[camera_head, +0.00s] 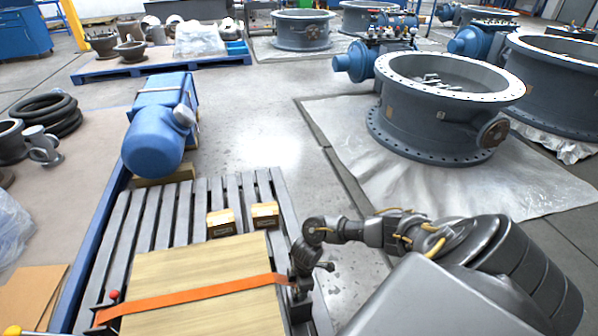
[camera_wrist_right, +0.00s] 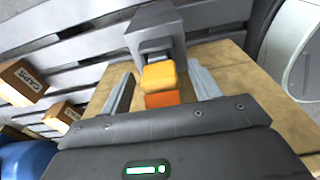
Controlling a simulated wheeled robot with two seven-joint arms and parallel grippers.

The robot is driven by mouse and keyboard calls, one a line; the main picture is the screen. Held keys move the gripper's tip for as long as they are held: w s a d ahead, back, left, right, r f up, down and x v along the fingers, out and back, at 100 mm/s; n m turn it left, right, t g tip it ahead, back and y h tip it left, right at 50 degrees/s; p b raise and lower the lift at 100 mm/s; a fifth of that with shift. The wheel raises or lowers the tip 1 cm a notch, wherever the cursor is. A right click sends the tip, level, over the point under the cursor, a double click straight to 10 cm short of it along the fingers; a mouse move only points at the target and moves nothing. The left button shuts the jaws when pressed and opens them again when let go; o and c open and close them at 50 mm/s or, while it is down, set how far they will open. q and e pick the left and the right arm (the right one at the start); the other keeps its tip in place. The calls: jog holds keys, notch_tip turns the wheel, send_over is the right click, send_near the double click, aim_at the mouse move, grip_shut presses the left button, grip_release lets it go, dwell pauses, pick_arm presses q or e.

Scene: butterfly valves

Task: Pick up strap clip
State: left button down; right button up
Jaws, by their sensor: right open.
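An orange strap (camera_head: 200,295) runs across a wooden board (camera_head: 205,262) on a slatted grey pallet (camera_head: 190,208). In the right wrist view, a yellow block (camera_wrist_right: 158,75) with an orange part (camera_wrist_right: 162,100) below it sits against a grey block (camera_wrist_right: 155,38); the yellow block looks like the strap clip. My right gripper (camera_wrist_right: 161,89) is open, with one finger on each side of the yellow and orange pieces and gaps visible. In the head view, my right gripper (camera_head: 299,284) is at the strap's right end and hides the clip. My left gripper is not in view.
Two small cardboard boxes (camera_head: 221,223) (camera_head: 265,215) stand on the pallet behind the board. A blue motor (camera_head: 155,135) stands at the pallet's far end. A black clamp with a red knob (camera_head: 113,295) is at the strap's left end. Large grey valve bodies (camera_head: 440,115) stand behind my right arm.

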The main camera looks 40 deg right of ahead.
jog(key=c, duration=1.2)
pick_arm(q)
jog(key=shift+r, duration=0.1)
pick_arm(e)
jog(key=shift+r, duration=0.2)
